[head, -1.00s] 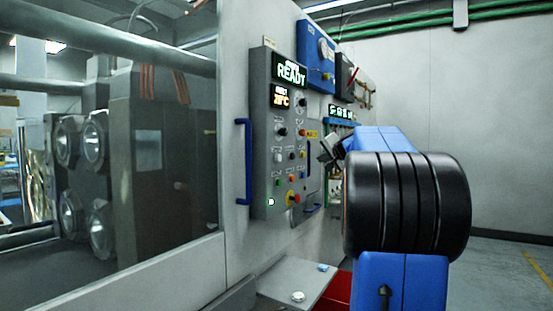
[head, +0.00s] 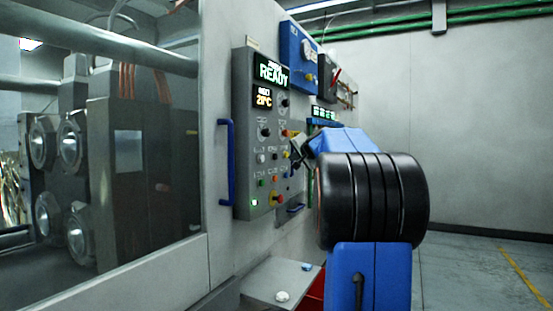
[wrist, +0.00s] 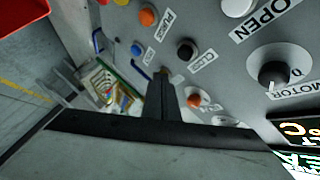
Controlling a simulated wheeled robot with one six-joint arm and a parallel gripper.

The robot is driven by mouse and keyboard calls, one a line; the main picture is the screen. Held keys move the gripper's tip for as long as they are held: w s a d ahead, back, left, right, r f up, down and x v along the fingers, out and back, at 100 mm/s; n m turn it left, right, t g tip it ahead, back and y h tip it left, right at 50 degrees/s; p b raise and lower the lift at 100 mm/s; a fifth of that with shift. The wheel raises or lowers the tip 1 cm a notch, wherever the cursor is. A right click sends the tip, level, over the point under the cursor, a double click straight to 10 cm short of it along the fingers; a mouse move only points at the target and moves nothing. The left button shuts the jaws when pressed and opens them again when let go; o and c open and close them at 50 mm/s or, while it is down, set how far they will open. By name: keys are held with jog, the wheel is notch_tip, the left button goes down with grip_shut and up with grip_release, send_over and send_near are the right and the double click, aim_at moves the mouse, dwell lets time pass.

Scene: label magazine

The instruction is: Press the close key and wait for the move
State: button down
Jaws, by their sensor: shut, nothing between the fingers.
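My gripper (head: 299,147) is shut and empty, in front of the panel's right side. In the wrist view its fingertips (wrist: 166,76) show just below the dark key, apart from it in the picture. I cannot tell whether they touch the panel.
A MOTOR knob (wrist: 273,72) and an orange button (wrist: 195,100) lie close by in the wrist view. A blue door handle (head: 226,162) stands left of the panel. A blue box (head: 304,55) is above right. Open floor lies at right.

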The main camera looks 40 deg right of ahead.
aim_at(275, 157)
jog(key=shift+w+a, duration=0.4)
jog(key=shift+w, duration=0.5)
jog(key=shift+w+a, duration=0.35)
jog(key=shift+w, duration=0.5)
dwell(0.8)
jog(key=shift+w+a, duration=0.15)
jog(key=shift+w, duration=0.2)
